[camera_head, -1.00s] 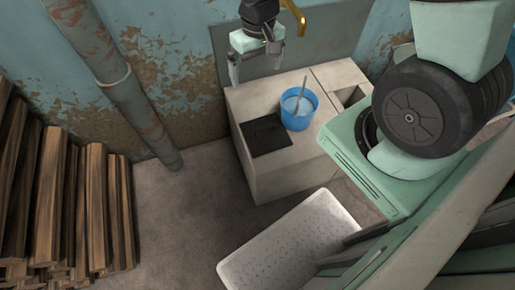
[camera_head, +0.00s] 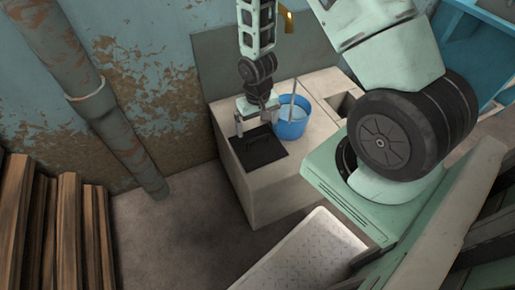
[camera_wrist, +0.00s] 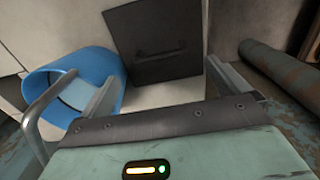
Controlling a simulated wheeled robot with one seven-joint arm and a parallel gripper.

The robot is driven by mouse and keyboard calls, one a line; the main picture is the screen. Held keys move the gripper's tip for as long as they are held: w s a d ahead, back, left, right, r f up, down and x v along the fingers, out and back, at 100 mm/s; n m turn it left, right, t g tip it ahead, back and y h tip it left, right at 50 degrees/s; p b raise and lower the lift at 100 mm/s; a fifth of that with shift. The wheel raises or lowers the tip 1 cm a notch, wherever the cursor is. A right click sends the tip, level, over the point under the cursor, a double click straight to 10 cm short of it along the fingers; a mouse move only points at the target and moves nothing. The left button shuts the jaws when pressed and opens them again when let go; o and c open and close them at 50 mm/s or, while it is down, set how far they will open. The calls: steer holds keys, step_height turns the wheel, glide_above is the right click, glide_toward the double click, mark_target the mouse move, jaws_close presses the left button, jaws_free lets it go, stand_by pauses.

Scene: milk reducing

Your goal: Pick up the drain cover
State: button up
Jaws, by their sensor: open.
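The drain cover is a flat black square plate (camera_head: 260,150) on the left part of the pale counter block. It also shows upper middle in the wrist view (camera_wrist: 155,45), with a thin handle-like bar on it. My gripper (camera_head: 254,124) is open and hangs just above the cover's back edge in the head view. In the wrist view my open fingers (camera_wrist: 162,78) are spread below the cover, with nothing between them. I cannot tell the exact gap to the cover.
A blue bucket (camera_head: 291,126) with an upright handle stands close right of my gripper. The pale counter (camera_head: 285,185) has a square opening (camera_head: 342,104) at right. A wall stands close behind. A rusty pipe (camera_head: 115,130) and stacked planks (camera_head: 70,230) are at left.

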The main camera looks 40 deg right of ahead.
mark_target(257, 138)
step_height(257, 138, down, 8)
steer(key=shift+r+b, duration=0.2)
steer(key=shift+b, duration=0.7)
steer(key=c, duration=1.2)
steer(key=shift+o, duration=0.2)
steer(key=shift+r, duration=0.1)
